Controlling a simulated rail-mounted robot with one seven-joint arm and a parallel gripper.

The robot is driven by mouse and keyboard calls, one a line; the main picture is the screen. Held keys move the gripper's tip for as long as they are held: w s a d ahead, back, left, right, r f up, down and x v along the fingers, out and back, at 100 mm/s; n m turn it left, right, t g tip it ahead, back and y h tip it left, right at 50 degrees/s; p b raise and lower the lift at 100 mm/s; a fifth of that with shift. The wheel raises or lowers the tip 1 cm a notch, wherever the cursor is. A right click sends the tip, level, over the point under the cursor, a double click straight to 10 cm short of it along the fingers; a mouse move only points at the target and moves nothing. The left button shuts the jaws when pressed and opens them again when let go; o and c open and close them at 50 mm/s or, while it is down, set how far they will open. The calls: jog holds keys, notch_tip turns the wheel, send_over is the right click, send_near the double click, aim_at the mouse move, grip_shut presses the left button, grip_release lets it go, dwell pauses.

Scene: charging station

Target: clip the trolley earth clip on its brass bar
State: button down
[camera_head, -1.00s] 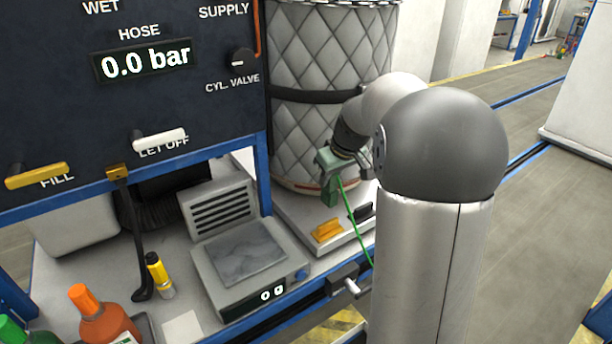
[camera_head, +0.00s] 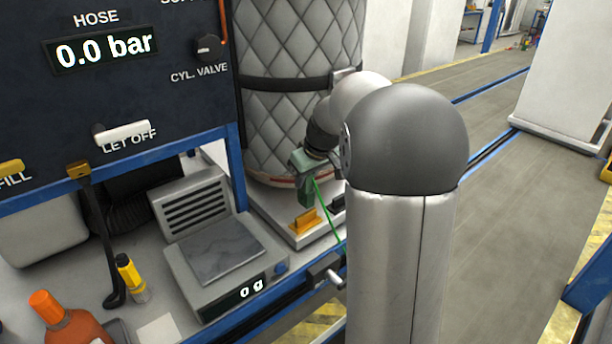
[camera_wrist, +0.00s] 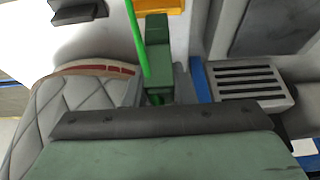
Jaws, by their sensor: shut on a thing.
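My gripper (camera_head: 309,172) is pale green and shut on the trolley earth clip (camera_head: 306,192), a darker green block. A thin green cable (camera_head: 326,212) runs from the clip down to the right. The brass bar (camera_head: 305,222) is a yellow block on the white trolley base (camera_head: 272,215). The clip hangs just above the bar, apparently apart from it. In the wrist view, the clip (camera_wrist: 158,60) points toward the bar (camera_wrist: 160,5) at the top edge, with the cable (camera_wrist: 136,42) beside it. The gripper's fingertips are partly hidden.
A quilted cylinder (camera_head: 290,110) stands on the trolley close behind my gripper. A dark block (camera_head: 338,203) sits right of the bar. A scale (camera_head: 225,255) and a blue-framed bench (camera_head: 225,297) lie to the left. The floor at right is clear.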

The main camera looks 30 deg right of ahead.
aim_at(308, 191)
jog(key=shift+f+b, duration=0.6)
jog(key=shift+f, duration=0.5)
jog(key=shift+f+b, duration=2.05)
jog(key=shift+b, duration=0.15)
dwell(1.0)
jog(key=c, duration=1.1)
grip_release()
jog(key=p+v, duration=0.1)
jog(key=v, duration=1.6)
jog(key=shift+r, duration=0.25)
